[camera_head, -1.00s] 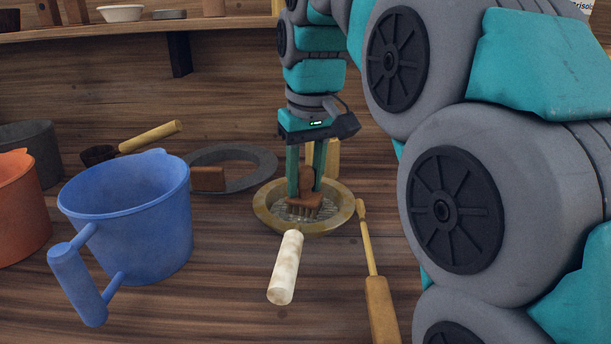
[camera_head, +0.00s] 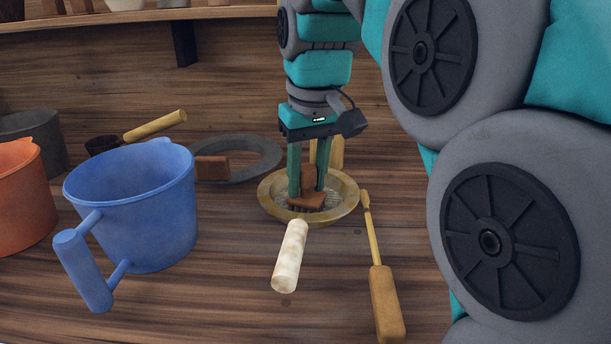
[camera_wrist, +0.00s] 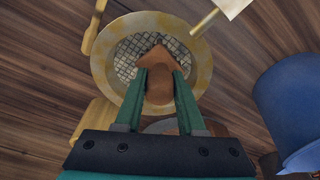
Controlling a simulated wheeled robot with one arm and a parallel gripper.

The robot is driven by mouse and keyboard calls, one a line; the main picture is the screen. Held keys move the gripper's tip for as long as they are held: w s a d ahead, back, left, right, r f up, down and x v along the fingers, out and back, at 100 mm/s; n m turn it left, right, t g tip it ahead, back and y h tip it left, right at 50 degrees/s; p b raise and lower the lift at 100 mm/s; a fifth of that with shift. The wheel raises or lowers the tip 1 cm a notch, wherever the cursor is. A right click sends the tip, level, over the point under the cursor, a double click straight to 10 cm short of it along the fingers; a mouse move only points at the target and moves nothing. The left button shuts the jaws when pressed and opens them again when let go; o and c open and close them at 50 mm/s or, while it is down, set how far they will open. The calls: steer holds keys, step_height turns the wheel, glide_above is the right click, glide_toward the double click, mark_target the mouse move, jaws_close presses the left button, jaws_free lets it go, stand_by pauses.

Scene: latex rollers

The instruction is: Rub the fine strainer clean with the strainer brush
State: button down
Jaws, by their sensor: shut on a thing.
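The fine strainer (camera_head: 347,206) is a round, yellowish-brown rim with a grey mesh and a pale handle (camera_head: 291,256) pointing toward the front. It lies near the middle of the wooden surface, and its rim and mesh fill the upper middle of the wrist view (camera_wrist: 111,77). My gripper (camera_head: 308,186) is shut on the brown strainer brush (camera_head: 309,180) and holds it upright over the mesh. The brush head is inside the rim, at or on the mesh; its bristles are mostly hidden. In the wrist view the brush (camera_wrist: 158,88) sits between my two green fingers.
A blue jug (camera_head: 130,205) stands left of the strainer, with an orange jug (camera_head: 20,200) further left. A long wooden-handled tool (camera_head: 384,290) lies just right of the strainer. A grey ring (camera_head: 262,160) lies behind. A shelf crosses the back wall.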

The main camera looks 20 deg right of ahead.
steer(key=shift+w+d+r+p, duration=0.1)
steer(key=shift+w+d+p, duration=0.25)
steer(key=shift+w, duration=0.6)
steer(key=shift+w+d+r+p, duration=0.15)
steer(key=shift+w+d, duration=0.3)
steer(key=shift+w, duration=0.45)
steer(key=shift+f, duration=0.15)
steer(key=shift+r+p, duration=0.6)
steer(key=shift+r, duration=0.4)
steer(key=shift+f+b, duration=0.5)
steer(key=shift+f, duration=0.6)
steer(key=shift+s+a, duration=0.1)
steer(key=shift+s, duration=0.05)
steer(key=shift+s+a+r, duration=0.1)
steer(key=shift+s+a, duration=0.25)
steer(key=shift+s, duration=0.55)
steer(key=shift+s+a, duration=0.35)
steer(key=shift+s, duration=0.5)
